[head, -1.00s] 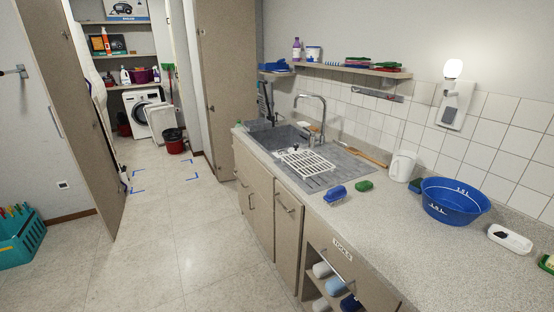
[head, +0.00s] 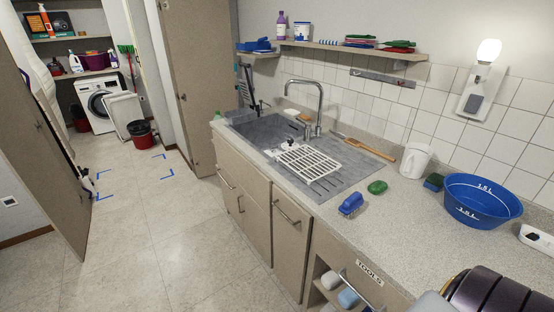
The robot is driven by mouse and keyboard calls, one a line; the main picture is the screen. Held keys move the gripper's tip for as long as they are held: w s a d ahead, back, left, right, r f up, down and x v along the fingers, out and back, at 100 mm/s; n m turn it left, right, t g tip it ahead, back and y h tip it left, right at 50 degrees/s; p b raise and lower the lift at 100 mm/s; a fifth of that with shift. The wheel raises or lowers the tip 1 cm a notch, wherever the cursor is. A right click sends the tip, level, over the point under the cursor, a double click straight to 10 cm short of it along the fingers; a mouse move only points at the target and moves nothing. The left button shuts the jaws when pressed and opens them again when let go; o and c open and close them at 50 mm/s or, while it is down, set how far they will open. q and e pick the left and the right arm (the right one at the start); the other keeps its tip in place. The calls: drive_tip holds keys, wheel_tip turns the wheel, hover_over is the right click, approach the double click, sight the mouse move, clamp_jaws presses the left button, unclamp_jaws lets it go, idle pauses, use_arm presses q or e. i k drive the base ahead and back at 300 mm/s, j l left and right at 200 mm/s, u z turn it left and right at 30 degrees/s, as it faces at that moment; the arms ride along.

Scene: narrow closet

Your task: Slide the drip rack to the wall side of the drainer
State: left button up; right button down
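The white slatted drip rack (head: 308,163) lies flat on the grey sink unit, between the basin and the ribbed drainer (head: 345,174). Its right end rests over the drainer, and a small white object with a dark part sits at its far left corner. There is a bare strip of drainer between the rack and the wall side. A dark, rounded part of my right arm shows at the bottom right corner, but its gripper is out of frame. My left gripper is not in view.
A tall tap (head: 316,108) stands behind the rack. A blue brush (head: 351,204) and a green sponge (head: 377,187) lie on the counter in front of the drainer. A wooden-handled tool (head: 365,147) lies along the wall, near a white jug (head: 415,159) and blue basin (head: 480,205).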

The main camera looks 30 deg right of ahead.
sight(309, 181)
drive_tip(key=i+z, duration=0.2)
drive_tip(key=i, duration=0.2)
drive_tip(key=i+j+z, duration=0.2)
drive_tip(key=i, duration=0.2)
drive_tip(key=i+j+z, duration=0.2)
drive_tip(key=i, duration=0.2)
